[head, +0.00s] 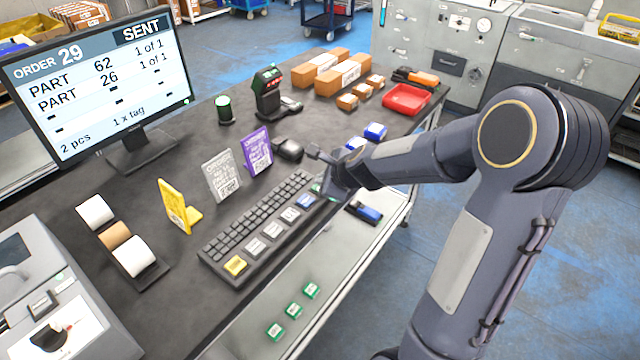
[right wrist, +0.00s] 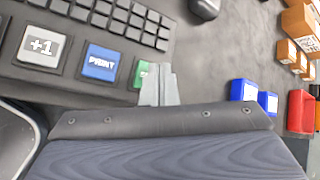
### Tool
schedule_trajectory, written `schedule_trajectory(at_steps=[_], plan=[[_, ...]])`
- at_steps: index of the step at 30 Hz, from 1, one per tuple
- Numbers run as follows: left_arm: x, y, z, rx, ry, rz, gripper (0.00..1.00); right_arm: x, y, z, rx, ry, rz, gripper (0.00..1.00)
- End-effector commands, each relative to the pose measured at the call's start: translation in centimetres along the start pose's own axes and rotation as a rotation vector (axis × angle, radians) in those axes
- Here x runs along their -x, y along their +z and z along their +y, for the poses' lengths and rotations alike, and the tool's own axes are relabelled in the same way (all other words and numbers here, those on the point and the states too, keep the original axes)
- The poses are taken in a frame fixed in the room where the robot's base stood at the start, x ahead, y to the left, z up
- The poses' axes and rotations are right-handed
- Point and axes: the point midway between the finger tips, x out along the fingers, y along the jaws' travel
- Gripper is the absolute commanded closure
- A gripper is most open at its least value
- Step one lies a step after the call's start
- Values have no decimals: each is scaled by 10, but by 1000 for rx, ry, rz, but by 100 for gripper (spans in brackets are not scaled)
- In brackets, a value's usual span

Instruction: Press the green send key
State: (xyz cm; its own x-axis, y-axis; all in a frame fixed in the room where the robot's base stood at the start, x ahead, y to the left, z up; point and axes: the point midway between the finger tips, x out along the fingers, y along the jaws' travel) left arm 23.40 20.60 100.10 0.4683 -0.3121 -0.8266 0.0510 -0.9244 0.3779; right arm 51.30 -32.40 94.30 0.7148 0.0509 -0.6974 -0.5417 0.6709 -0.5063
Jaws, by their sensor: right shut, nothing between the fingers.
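The green send key (head: 316,188) is at the right end of the black keyboard (head: 258,232), partly hidden by my right gripper (head: 325,193). In the right wrist view the green key (right wrist: 140,74) shows just left of the shut grey fingers (right wrist: 161,72), which cover its right part. The fingers are empty; I cannot tell whether they touch the key or hover above it. The blue PRINT key (right wrist: 100,62) is to its left, then a grey +1 key (right wrist: 41,45). The monitor (head: 100,85) reads ORDER 29 and SENT. My left gripper is not in view.
Yellow (head: 174,205), grey (head: 221,176) and purple (head: 257,150) code cards stand behind the keyboard. A scanner in its stand (head: 268,92), brown boxes (head: 318,72) and a red tray (head: 406,99) are farther back.

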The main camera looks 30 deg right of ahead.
Motion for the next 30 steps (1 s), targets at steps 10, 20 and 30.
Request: schedule_trajectory(at_steps=[10,20,30], plan=[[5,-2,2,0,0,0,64,4,3,-3,1,-1,0,100],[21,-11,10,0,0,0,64,18,14,-13,1,-1,-1,100],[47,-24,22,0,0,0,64,40,29,-29,1,0,-1,100]])
